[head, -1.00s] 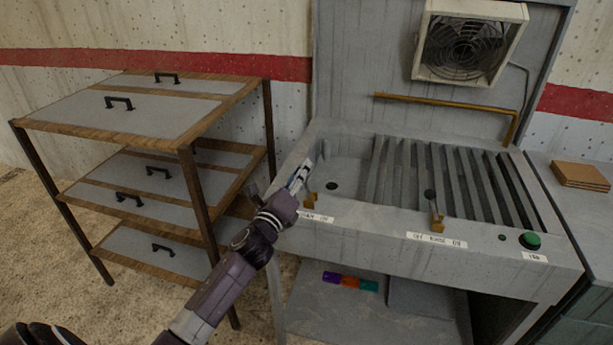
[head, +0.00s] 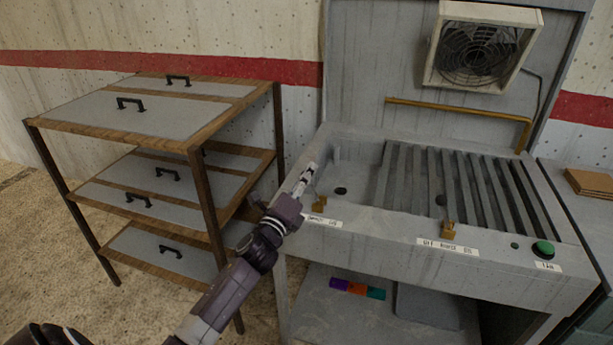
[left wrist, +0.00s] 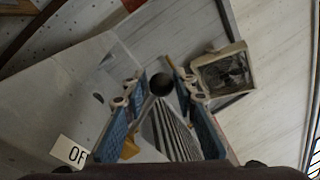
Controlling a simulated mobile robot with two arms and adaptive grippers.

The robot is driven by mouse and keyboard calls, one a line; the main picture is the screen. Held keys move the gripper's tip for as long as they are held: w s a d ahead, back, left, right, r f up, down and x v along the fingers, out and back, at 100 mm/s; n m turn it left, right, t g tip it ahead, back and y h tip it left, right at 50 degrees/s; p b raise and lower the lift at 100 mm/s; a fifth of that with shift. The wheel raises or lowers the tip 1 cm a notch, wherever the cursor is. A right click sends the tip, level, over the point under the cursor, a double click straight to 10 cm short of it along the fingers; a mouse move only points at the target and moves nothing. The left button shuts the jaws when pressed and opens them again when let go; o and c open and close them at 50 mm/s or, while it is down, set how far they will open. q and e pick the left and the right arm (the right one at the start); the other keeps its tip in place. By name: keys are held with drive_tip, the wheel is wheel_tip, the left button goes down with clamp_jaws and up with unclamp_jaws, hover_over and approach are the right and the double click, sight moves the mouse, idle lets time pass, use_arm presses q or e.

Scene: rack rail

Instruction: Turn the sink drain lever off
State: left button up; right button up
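The drain lever's brass base (head: 320,203) is on the front left rim of the grey sink (head: 375,245), above a white label (head: 322,221). My left gripper (head: 308,174) is at the lever, over the basin's left front corner. In the left wrist view its two blue-padded fingers are apart, and a dark round knob (left wrist: 161,84) shows between their tips. Whether they touch it I cannot tell. Part of the brass (left wrist: 130,148) shows behind the left finger. The label (left wrist: 71,152) reads "OF", its rest hidden. My right gripper is not in view.
A second brass lever (head: 449,230) and a green button (head: 543,248) are further right on the sink front. A fan (head: 483,50) and a brass pipe (head: 455,107) are behind. A drawer rack (head: 165,120) stands close on the left.

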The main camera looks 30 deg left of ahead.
use_arm(q)
drive_tip(key=shift+o, duration=0.9)
drive_tip(key=shift+s, duration=0.15)
drive_tip(key=s+d+f, duration=0.1)
drive_tip(key=s, duration=1)
drive_tip(key=shift+s+d+f, duration=0.25)
drive_tip(key=shift+s, duration=0.05)
